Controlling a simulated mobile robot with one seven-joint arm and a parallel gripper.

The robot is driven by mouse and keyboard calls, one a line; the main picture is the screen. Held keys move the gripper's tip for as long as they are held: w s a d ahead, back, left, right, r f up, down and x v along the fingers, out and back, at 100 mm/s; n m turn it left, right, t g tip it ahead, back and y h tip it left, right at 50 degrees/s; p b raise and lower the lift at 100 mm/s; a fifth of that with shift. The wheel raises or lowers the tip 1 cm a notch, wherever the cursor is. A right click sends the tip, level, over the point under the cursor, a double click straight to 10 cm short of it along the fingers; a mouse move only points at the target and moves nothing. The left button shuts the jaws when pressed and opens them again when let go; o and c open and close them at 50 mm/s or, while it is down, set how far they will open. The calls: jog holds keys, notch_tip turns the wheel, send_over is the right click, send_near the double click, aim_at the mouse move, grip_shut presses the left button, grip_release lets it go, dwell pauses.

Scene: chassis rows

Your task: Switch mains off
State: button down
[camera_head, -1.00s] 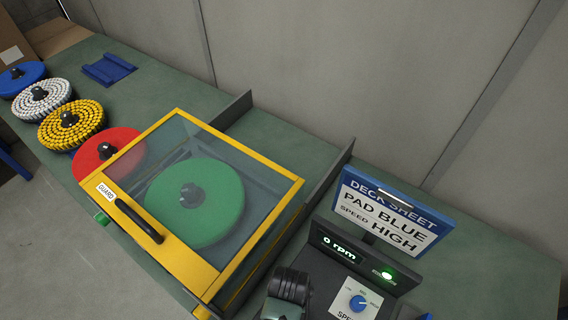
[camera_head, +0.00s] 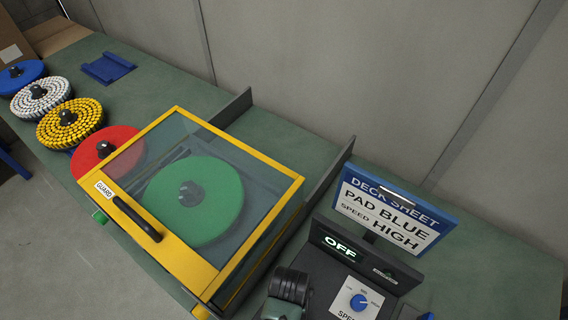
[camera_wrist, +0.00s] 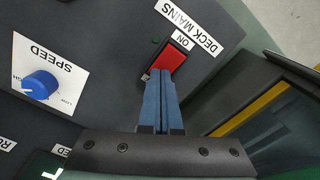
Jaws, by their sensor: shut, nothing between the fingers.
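The red mains switch (camera_wrist: 172,58) sits on the dark panel in the wrist view, beside the labels "DECK MAINS" and "ON". My gripper (camera_wrist: 161,74) is shut and empty, with its blue fingertips at the lower edge of the switch, apparently touching it. The fingers hide part of the switch's near side. In the head view the display (camera_head: 341,248) reads "OFF", and the green lamp beside it is not lit. In that view my black wrist part covers the area of the switch.
A blue speed knob (camera_wrist: 40,84) is left of my fingers, and also shows in the head view (camera_head: 358,302). A yellow-framed guard (camera_head: 170,246) covers a green pad (camera_head: 215,220). A deck sheet (camera_head: 390,218) stands behind the display. Other pads, including a red one (camera_head: 92,152), lie left.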

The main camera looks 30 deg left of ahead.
jog(key=shift+r, duration=0.1)
notch_tip(320, 180, up, 7)
jog(key=p, duration=0.7)
jog(key=shift+p, duration=0.3)
